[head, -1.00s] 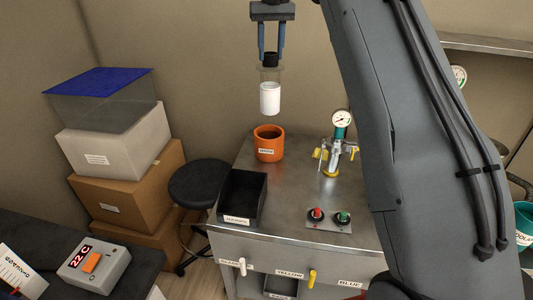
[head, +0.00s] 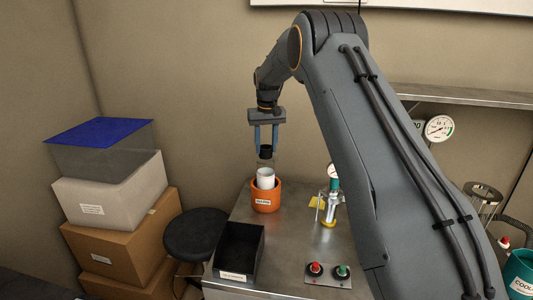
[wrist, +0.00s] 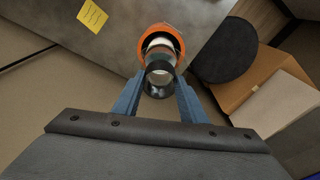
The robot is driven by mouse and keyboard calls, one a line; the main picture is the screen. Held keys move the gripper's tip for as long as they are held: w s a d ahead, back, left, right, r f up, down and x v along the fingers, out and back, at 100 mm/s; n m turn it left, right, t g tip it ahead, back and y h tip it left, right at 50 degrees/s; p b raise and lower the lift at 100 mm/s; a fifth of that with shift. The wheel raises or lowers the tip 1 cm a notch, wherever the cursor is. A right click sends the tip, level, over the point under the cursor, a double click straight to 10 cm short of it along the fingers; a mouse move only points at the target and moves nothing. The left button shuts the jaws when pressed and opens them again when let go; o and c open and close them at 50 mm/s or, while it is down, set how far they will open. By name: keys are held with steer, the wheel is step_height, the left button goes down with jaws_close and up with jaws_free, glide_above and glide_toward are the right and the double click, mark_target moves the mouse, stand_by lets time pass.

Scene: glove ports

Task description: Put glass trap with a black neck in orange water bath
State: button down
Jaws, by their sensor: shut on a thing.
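The glass trap has a black neck (head: 265,152) and a white lower part (head: 265,178). My gripper (head: 266,147) is shut on the black neck and holds the trap upright. The orange water bath (head: 266,196) stands on the metal bench, with a label on its front. The trap's lower end is at the bath's opening, and its bottom is hidden behind the rim. In the wrist view the trap (wrist: 159,72) lies between the fingers, in line with the orange bath (wrist: 145,40). I cannot tell whether the trap touches the bath's bottom.
A black open bin (head: 240,250) stands at the front left of the metal bench (head: 290,240). A black stool (head: 196,234) and stacked boxes (head: 120,240) are at the left.

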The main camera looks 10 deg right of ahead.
mark_target(266, 155)
steer(key=shift+f+p, duration=0.65)
steer(key=shift+f, duration=1.5)
steer(key=c, duration=1.1)
jaws_free()
step_height(266, 155, up, 12)
steer(key=s+b, duration=0.2)
steer(key=b, duration=0.2)
steer(key=s+f, duration=0.4)
steer(key=s, duration=1)
steer(key=s+f, duration=0.5)
steer(key=s, duration=0.9)
steer(key=s+f, duration=0.5)
steer(key=s, duration=0.9)
steer(key=shift+s, duration=0.4)
steer(key=shift+f, duration=0.1)
